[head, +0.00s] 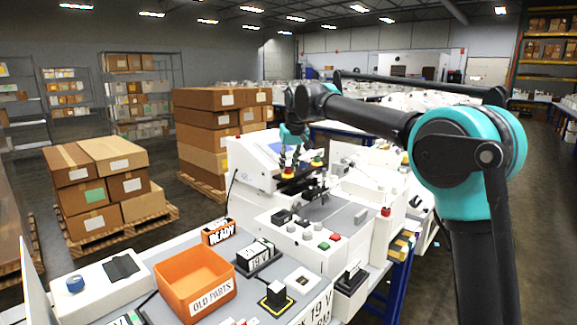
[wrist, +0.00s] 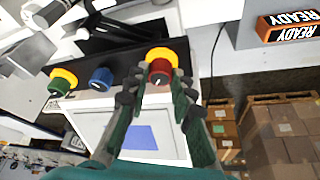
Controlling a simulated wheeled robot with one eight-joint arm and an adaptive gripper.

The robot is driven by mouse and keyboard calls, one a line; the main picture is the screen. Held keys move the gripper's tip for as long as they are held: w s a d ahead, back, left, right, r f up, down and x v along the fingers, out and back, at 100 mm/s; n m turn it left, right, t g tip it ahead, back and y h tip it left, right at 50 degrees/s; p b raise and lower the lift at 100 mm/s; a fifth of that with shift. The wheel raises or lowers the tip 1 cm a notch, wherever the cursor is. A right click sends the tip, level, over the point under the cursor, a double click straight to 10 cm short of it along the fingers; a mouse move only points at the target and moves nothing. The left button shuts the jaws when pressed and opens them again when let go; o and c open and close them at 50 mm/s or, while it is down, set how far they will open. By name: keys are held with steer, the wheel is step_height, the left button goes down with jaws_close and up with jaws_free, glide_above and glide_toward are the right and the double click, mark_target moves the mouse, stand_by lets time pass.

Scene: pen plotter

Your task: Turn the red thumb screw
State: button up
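The red thumb screw (wrist: 160,70) has a yellow collar and sits on a dark strip of the white machine in the wrist view. In the head view it shows at the machine's left front (head: 288,173). My gripper (wrist: 160,80) has one finger on each side of the red screw, with the fingertips close to its sides. Whether both fingers touch it I cannot tell. In the head view my gripper (head: 291,150) hangs directly over the screw. A blue knob (wrist: 101,78) and a green knob with a yellow collar (wrist: 58,86) stand to the left in the wrist view.
A "READY" sign (head: 219,231) stands on the bench behind an orange "OLD PARTS" bin (head: 195,282). Black-topped blocks and buttons sit on the bench in front of the machine. Stacked cartons (head: 205,135) stand on a pallet at the machine's left.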

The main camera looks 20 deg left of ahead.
jaws_close()
steer(key=m, duration=0.2)
steer(key=m+h, duration=0.1)
steer(key=m, duration=0.1)
steer(key=m+t+h, duration=0.1)
steer(key=m, duration=0.1)
steer(key=shift+s+a, duration=0.1)
steer(key=shift+a, duration=0.15)
steer(key=m+h, duration=0.1)
steer(key=m, duration=0.3)
steer(key=shift+a+h, duration=0.1)
steer(key=shift+h, duration=0.3)
steer(key=m+h, duration=0.1)
steer(key=m, duration=0.2)
steer(key=shift+a+m+g, duration=0.1)
steer(key=shift+m+g, duration=0.2)
steer(key=m, duration=0.2)
steer(key=m+g+h, duration=0.1)
steer(key=m, duration=0.1)
steer(key=shift+a+m+h, duration=0.1)
steer(key=shift+m+h, duration=0.2)
steer(key=m, duration=0.1)
steer(key=m+g, duration=0.1)
steer(key=m, duration=0.2)
steer(key=shift+w+g+h, duration=0.25)
steer(key=shift+g+h, duration=0.05)
steer(key=shift+h, duration=0.1)
steer(key=shift+m, duration=0.5)
